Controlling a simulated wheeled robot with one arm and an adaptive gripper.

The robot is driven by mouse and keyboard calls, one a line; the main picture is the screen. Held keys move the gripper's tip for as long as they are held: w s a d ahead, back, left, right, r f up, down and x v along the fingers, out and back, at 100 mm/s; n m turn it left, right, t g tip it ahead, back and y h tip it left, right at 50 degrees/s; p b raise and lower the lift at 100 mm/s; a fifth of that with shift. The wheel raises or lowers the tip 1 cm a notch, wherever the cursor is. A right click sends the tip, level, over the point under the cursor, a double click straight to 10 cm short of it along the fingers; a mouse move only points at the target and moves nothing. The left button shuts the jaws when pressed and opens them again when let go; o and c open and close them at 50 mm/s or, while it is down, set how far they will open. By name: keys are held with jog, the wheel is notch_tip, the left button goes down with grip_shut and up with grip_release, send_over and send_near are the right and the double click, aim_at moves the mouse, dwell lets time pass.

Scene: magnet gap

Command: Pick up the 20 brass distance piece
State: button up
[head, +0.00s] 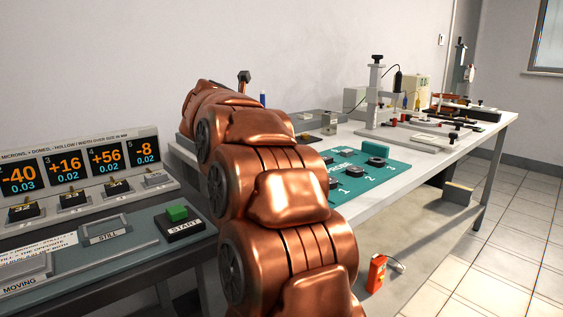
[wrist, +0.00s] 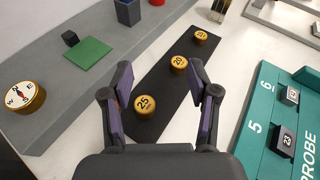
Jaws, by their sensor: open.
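The brass distance piece marked 20 (wrist: 179,64) is a short round disc on a long black mat (wrist: 163,80) in the wrist view. It is the middle one of three brass pieces in a slanting row. One marked 25 (wrist: 146,104) lies nearer, and a smaller one (wrist: 200,36) lies farther off, its number hard to read. My gripper (wrist: 161,69) is open and empty above the mat. The 20 piece shows between the fingertips, nearer the right finger; the height gap cannot be told. In the head view my copper arm hides this area.
A teal board (wrist: 253,118) with small blocks lies at right in the wrist view. A grey ledge (wrist: 62,100) at left carries a green pad (wrist: 82,53) and a round brass compass-like piece (wrist: 24,97). In the head view a measuring stand (head: 375,100) rises from the white table.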

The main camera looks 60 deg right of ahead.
jog(key=f, duration=0.1)
jog(key=s+d+f+m+g, duration=0.1)
jog(key=f, duration=0.1)
jog(key=s+f+m+b, duration=0.1)
jog(key=shift+s+d+f+y, duration=0.1)
jog(key=shift+d+f+y, duration=0.05)
jog(key=shift+d+y, duration=0.25)
jog(key=shift+s+b+x, duration=0.2)
jog(key=shift+b+x, duration=1.2)
jog(key=shift+x, duration=2.35)
grip_shut()
